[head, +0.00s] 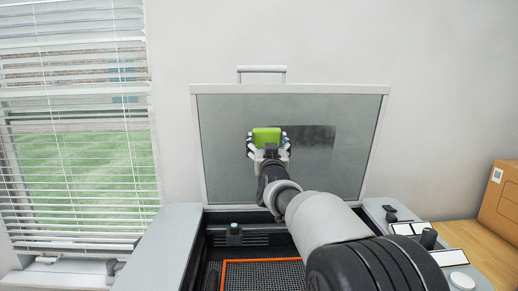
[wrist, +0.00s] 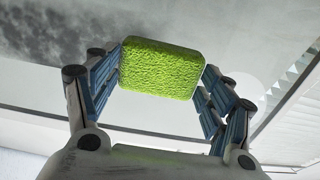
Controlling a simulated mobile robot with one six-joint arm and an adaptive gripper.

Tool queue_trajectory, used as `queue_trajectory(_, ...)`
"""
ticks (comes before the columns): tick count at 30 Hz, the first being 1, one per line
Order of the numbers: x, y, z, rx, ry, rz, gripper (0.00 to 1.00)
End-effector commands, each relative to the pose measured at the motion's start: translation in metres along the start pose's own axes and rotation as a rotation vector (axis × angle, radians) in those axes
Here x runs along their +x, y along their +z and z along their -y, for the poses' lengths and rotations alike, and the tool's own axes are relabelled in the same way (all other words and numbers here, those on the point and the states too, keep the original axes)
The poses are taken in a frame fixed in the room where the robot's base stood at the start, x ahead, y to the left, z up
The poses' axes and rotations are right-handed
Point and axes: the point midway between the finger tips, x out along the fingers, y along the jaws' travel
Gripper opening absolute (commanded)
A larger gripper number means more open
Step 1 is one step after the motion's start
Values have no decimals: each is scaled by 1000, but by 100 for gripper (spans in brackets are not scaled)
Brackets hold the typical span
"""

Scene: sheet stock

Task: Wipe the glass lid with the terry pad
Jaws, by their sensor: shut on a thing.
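The glass lid (head: 225,110) stands raised and upright at the back of the machine, a grey pane in a pale frame with a handle on top. A darker streak (head: 312,136) runs across the pane to the right of my gripper. My gripper (head: 267,142) is shut on the green terry pad (head: 266,134) in front of the middle of the pane. In the wrist view the terry pad (wrist: 161,68) sits between the two fingers, with the glass behind it. I cannot tell whether the pad touches the glass.
Below the lid is the machine's open bed with an orange-edged dark mesh (head: 262,274). Its right side panel (head: 410,226) carries small controls. A cardboard box (head: 500,195) stands on a wooden surface at the right. A window with blinds (head: 80,120) is at the left.

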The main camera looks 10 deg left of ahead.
Motion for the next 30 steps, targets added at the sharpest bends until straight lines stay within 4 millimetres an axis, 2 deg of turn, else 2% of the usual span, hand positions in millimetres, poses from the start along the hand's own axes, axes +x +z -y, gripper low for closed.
queue_trajectory(30,0,-1,-93,-1,3,0,55)
